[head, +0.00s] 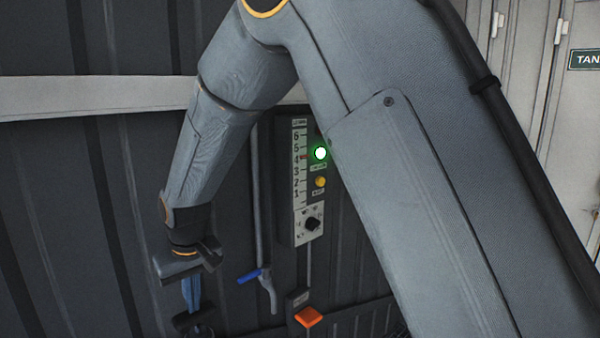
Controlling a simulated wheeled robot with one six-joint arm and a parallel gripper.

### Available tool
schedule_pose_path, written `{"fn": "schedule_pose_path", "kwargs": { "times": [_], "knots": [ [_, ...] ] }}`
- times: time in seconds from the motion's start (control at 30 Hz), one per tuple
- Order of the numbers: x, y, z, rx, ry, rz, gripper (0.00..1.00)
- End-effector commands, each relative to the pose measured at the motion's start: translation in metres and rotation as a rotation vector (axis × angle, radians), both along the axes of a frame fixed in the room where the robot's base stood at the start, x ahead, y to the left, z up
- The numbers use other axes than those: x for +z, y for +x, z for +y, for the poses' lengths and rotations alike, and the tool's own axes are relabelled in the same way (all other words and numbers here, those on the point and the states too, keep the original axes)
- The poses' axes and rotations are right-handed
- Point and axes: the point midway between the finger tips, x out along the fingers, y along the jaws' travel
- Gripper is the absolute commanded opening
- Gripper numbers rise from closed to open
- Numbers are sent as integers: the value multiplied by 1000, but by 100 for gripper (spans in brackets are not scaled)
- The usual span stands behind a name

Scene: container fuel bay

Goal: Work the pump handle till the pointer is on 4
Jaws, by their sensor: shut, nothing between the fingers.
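The gauge panel (284,185) on the dark wall has a white scale (299,165) marked 1 to 6. A small red pointer (304,157) sits level with the 4, as far as this size shows. A green lamp (320,153) beside the scale is lit. My gripper (191,293) hangs at the lower left, pointing down, shut and empty, left of the panel and apart from it. A dark part (194,320) shows just under it; I cannot tell whether they touch. I cannot clearly make out which part is the pump handle.
A yellow button or lamp (320,182) and a black knob (313,224) are on the panel. A pipe with a blue lever (248,276) runs down left of it. An orange piece (309,317) is below. My arm covers the right of the panel. White doors (570,110) stand at right.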

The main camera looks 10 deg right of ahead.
Motion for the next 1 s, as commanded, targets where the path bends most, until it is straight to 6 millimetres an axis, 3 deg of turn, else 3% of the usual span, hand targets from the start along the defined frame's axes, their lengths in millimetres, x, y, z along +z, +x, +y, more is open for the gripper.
{"fn": "schedule_pose_path", "kwargs": {
  "times": [0.17,0.33,1.0],
  "knots": [
    [-19,-1,-1,0,-3,5,0],
    [-11,-1,-1,-1,-2,4,0],
    [61,-1,-1,-1,-1,3,0]
  ]
}}
